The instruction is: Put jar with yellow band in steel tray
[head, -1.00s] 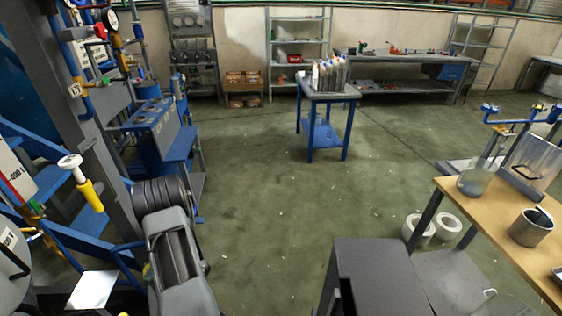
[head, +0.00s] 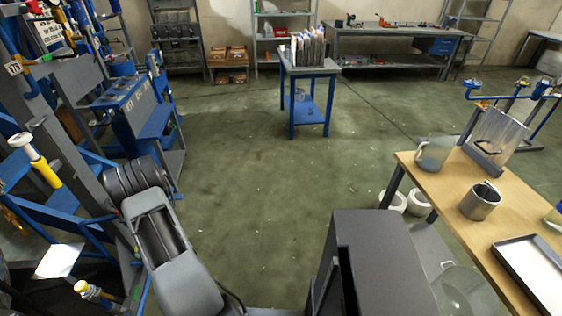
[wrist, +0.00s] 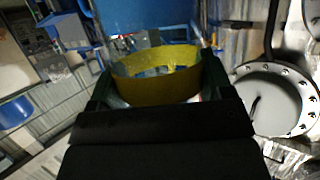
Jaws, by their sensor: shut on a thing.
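The jar with the yellow band (wrist: 165,88) is between the fingers of my gripper (wrist: 156,80) in the wrist view. The gripper is shut on it, with a dark finger on either side of the band. The lower part of the jar is hidden by the gripper. I do not see the gripper or this jar in the head view. The steel tray (head: 502,249) lies at the lower right of the head view, on the wooden table. It is cut off by the picture edge, and the part that shows looks empty.
A blue-legged table (head: 308,72) stands farther back. Blue steps and pipework crowd the left. The middle floor is clear.

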